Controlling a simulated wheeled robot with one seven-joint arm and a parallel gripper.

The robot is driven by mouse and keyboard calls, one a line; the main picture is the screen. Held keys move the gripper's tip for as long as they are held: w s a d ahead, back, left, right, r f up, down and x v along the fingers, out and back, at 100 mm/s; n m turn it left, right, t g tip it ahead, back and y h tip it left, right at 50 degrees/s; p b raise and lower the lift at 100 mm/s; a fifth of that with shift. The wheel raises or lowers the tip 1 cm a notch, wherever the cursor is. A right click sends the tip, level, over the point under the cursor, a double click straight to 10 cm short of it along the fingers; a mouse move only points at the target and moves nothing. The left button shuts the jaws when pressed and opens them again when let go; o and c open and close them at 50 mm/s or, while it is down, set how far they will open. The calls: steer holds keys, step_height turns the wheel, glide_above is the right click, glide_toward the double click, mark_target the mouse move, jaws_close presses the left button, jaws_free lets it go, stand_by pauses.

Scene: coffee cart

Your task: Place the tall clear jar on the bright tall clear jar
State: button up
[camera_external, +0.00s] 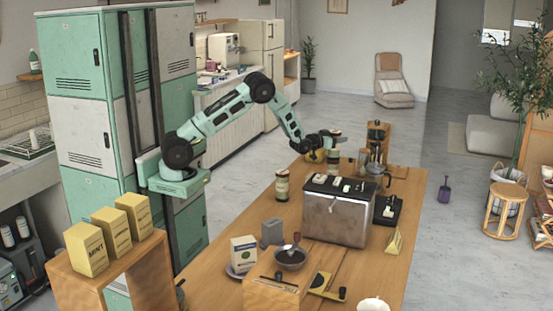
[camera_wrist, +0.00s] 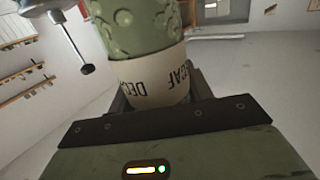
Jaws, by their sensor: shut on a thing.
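My gripper (camera_external: 329,141) is over the far part of the wooden table, shut on a tall jar. In the wrist view this held jar (camera_wrist: 150,45) looks green and bumpy above a cream band that reads DECAF upside down. A jar with a pale label (camera_external: 333,161) shows directly below my gripper in the external view; I cannot tell if it is the held one. The jaws partly hide the held jar's lower part.
A metal box (camera_external: 338,216) with small items on top stands mid-table. A glass press (camera_external: 374,171) is right of my gripper. A bowl (camera_external: 290,258), a grey container (camera_external: 272,232) and a carton (camera_external: 243,252) stand nearer. Some tabletop (camera_external: 234,216) left of the jar is clear.

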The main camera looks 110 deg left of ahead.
steer(key=shift+f, duration=0.1)
steer(key=o, duration=1.3)
steer(key=shift+r, duration=0.25)
steer(key=b+v, duration=0.3)
steer(key=v, duration=0.9)
steer(key=shift+f+b, duration=0.15)
steer(key=shift+b, duration=0.2)
